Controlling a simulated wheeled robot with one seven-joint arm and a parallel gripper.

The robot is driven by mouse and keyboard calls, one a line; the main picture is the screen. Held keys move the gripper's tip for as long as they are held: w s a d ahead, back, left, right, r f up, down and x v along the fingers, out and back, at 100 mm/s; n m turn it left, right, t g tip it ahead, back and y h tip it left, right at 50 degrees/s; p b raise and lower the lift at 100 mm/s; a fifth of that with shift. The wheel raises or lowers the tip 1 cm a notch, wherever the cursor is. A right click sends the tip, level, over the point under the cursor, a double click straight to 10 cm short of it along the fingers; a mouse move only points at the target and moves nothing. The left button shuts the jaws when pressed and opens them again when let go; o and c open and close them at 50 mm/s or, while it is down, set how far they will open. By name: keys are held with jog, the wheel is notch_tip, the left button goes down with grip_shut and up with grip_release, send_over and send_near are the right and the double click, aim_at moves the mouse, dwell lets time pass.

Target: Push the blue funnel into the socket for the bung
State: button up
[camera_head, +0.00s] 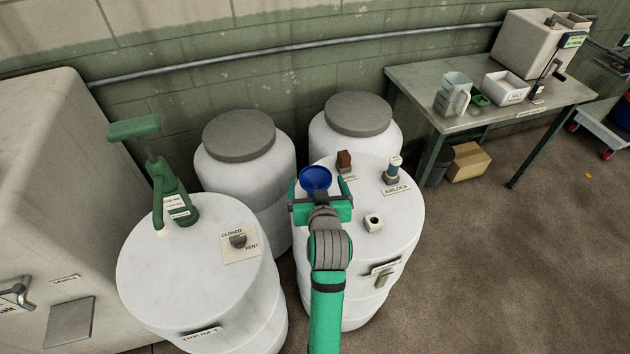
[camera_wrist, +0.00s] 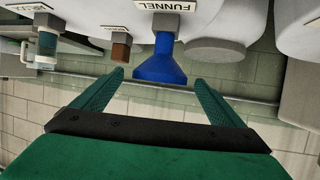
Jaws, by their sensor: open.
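The blue funnel (camera_head: 316,178) stands at the far left part of the right-hand white drum's top, wide mouth up. In the upside-down wrist view the funnel (camera_wrist: 160,65) has its spout in a grey holder by a FUNNEL label. My gripper (camera_head: 321,193) is open and empty; in the wrist view its fingertips (camera_wrist: 159,77) lie to either side of the funnel's mouth, without visible contact.
The airlock (camera_head: 393,168) stands upright at the drum's right rear. Another white drum (camera_head: 195,275) with a green pump (camera_head: 170,190) stands left. Two grey-lidded drums (camera_head: 240,135) are behind.

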aim_at(314, 171)
jog(key=x, duration=0.7)
jog(key=shift+w+r, duration=0.2)
jog(key=shift+w, duration=0.2)
jog(key=c, duration=1.1)
